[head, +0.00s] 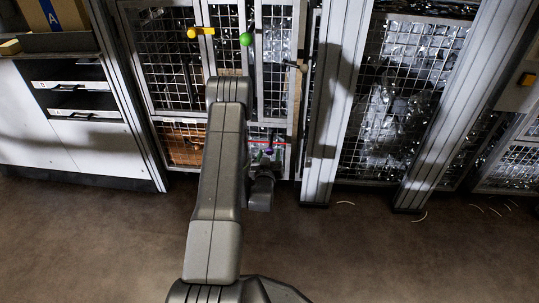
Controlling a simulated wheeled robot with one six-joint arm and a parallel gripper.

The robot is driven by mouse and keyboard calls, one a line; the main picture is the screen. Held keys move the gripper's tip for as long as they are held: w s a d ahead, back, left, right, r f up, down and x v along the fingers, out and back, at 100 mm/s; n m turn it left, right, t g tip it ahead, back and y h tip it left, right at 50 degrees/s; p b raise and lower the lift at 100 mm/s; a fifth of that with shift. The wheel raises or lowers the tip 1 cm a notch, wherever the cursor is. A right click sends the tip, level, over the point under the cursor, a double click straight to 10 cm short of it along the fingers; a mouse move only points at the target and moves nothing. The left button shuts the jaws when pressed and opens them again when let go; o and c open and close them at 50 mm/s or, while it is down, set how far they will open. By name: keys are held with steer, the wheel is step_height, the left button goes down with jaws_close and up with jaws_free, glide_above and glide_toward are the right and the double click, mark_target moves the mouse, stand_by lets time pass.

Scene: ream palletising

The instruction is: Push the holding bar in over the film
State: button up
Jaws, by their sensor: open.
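I cannot make out the holding bar for certain. Behind a narrow upright opening in the mesh guard, my gripper (266,156) shows small and partly hidden beyond my dark wrist, low at the front of the machine. Its jaws look open, and I see nothing held in them. A thin red line (264,143) crosses just above it. Shiny, crumpled film-like material (395,125) shows behind the mesh on the right. A yellow handle (200,32) and a green ball knob (246,39) stand higher on the frame, apart from my gripper.
Mesh doors (165,60) and thick grey posts (335,100) stand close around my arm. A white cabinet (75,145) with dark drawers and a cardboard box (58,14) is at left. The brown floor (400,255) in front is clear except for thin pale strips.

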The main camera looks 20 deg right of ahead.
mark_target(270, 146)
steer(key=shift+x, duration=1.1)
jaws_close()
steer(key=shift+x, duration=1.65)
jaws_free()
